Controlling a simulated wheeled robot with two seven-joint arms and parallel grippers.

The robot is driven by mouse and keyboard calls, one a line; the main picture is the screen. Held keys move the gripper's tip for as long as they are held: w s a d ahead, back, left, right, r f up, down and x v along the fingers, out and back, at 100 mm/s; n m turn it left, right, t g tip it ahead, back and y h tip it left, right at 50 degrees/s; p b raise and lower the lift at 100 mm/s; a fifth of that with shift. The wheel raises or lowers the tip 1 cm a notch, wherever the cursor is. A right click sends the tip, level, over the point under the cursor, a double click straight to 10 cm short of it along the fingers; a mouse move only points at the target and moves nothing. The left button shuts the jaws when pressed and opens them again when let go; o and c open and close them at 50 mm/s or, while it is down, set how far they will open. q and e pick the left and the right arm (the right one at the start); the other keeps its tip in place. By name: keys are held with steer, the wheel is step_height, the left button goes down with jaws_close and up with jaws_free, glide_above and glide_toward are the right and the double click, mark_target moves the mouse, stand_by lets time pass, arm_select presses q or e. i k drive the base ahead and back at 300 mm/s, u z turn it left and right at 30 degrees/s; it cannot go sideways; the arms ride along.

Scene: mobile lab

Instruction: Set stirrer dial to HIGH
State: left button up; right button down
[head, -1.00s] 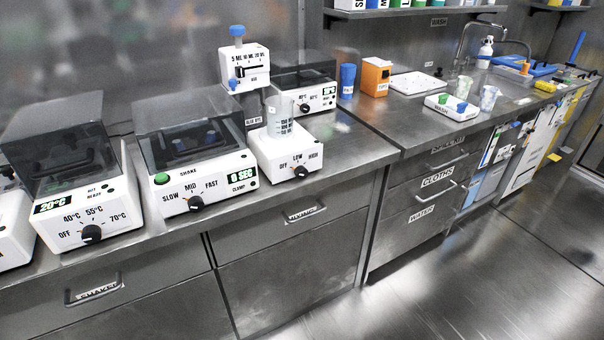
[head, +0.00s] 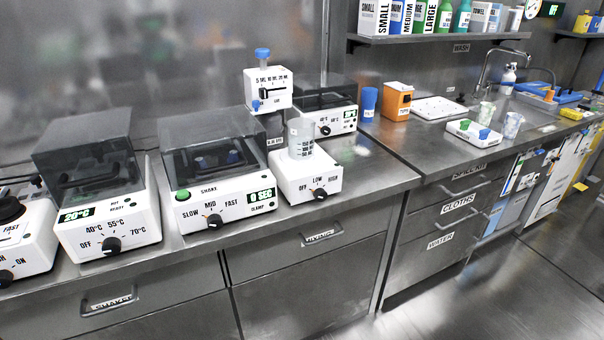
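The stirrer (head: 290,184) is a white box on the steel counter, a little right of the middle of the head view. Its black dial (head: 320,194) is on the front face, under the marks OFF, LOW and HIGH. The dial is too small to tell which mark it points at. A clear graduated beaker (head: 300,138) stands on top of the stirrer. Neither of my grippers is in view.
A shaker (head: 225,207) with a clear lid and a heater (head: 110,228) with a dark lid stand to the left. A dispenser (head: 268,90) and another lidded device (head: 337,121) stand behind the stirrer. Drawers (head: 320,235) lie below; counter right of the stirrer is clear.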

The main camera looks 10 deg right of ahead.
mark_target(320, 194)
steer(key=u, duration=2.05)
steer(key=k, duration=0.45)
steer(key=z, duration=1.25)
